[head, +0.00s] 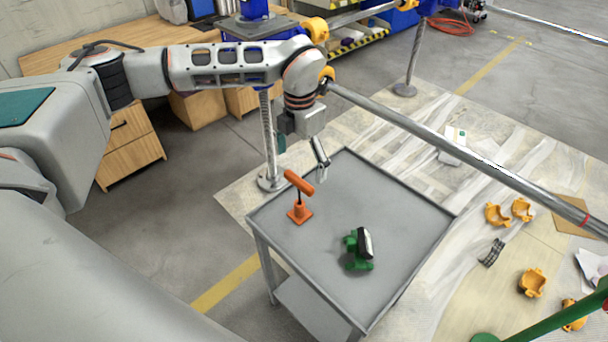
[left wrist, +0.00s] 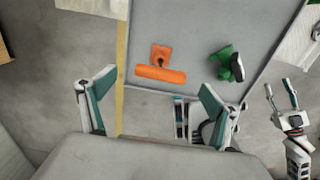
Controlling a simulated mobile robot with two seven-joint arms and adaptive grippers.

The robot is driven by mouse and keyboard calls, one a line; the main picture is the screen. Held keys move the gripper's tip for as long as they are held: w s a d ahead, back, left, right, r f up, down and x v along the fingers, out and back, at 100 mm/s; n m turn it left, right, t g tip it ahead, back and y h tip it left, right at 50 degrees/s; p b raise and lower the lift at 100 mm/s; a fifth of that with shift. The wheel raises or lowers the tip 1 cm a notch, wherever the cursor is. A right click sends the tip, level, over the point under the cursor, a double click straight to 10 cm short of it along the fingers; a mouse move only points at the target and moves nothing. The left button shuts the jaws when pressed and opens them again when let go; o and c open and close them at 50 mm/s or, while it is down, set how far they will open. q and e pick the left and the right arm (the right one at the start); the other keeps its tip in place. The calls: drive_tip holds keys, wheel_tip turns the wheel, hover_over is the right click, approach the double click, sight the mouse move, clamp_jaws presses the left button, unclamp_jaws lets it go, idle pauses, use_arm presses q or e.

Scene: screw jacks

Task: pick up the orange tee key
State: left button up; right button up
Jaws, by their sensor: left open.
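The orange tee key (head: 299,183) stands upright on the cart, its cross handle on top of a thin stem set in an orange base (head: 300,213). In the left wrist view its handle (left wrist: 148,72) lies crosswise, with the base (left wrist: 161,54) just beyond. My left gripper (head: 302,162) is open and empty, above and behind the key, apart from it. In the left wrist view its fingers (left wrist: 157,80) are spread wide, with the handle seen between and beyond them. My right gripper (left wrist: 280,94) shows at the right of the left wrist view, its fingers apart.
A green item with a black-and-white part (head: 359,250) lies on the grey cart top (head: 390,215), right of the key. A long metal pipe (head: 440,150) crosses behind and above the cart. Orange clamps (head: 532,283) lie on the floor at right. The cart's far part is bare.

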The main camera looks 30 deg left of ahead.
sight(299, 180)
use_arm(q)
drive_tip(key=shift+s+a+f, duration=0.1)
drive_tip(key=shift+s+f, duration=0.05)
drive_tip(key=shift+f, duration=0.4)
drive_tip(key=shift+s+f, duration=0.25)
drive_tip(key=shift+f, duration=0.5)
wheel_tip(299, 180, down, 4)
drive_tip(key=shift+s+r, duration=0.15)
drive_tip(key=shift+r, duration=0.1)
drive_tip(key=shift+f, duration=0.6)
drive_tip(key=shift+c, duration=1.4)
drive_tip(key=c, duration=1.4)
use_arm(e)
drive_tip(key=shift+r, duration=0.5)
use_arm(q)
drive_tip(key=shift+r, duration=0.1)
